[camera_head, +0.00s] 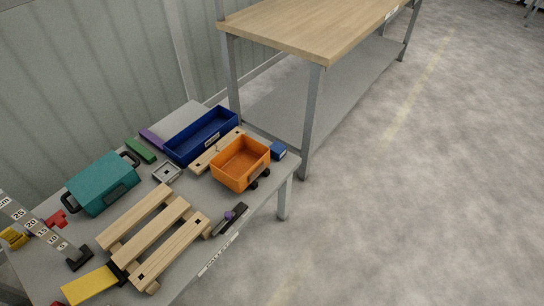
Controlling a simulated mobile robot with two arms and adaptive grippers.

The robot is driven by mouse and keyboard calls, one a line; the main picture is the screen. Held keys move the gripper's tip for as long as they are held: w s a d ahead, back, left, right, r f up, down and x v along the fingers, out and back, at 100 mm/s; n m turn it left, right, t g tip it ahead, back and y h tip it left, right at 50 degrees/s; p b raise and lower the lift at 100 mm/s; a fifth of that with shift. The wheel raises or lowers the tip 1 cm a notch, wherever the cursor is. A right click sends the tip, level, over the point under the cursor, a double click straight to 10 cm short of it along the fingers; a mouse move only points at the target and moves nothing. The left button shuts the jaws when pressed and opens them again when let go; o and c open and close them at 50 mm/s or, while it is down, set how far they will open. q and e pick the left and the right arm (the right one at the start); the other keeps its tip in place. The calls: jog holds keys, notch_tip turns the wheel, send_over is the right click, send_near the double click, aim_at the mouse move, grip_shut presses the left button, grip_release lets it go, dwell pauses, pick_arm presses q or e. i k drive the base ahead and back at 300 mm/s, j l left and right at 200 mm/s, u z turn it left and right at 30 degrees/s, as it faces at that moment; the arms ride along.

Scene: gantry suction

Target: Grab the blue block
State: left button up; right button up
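A small blue block (278,151) sits at the far right corner of the grey table (215,212), just right of an orange bin (240,165). The bin stands close to it, and I cannot tell whether they touch. Part of the block's left side may be hidden by the bin. Neither of my grippers shows in the head view.
A long blue tray (181,154) lies behind the bin. A teal case (102,184), a wooden pallet (150,232) and a black tool (230,220) share the table. A tall wood-topped bench (310,30) stands behind. Open floor lies to the right.

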aim_at(278, 151)
jog(key=i+l+u, duration=0.65)
jog(key=l+u, duration=0.15)
jog(key=l, duration=0.2)
jog(key=i+l+u, duration=0.25)
jog(key=l, duration=0.15)
jog(key=k, duration=0.1)
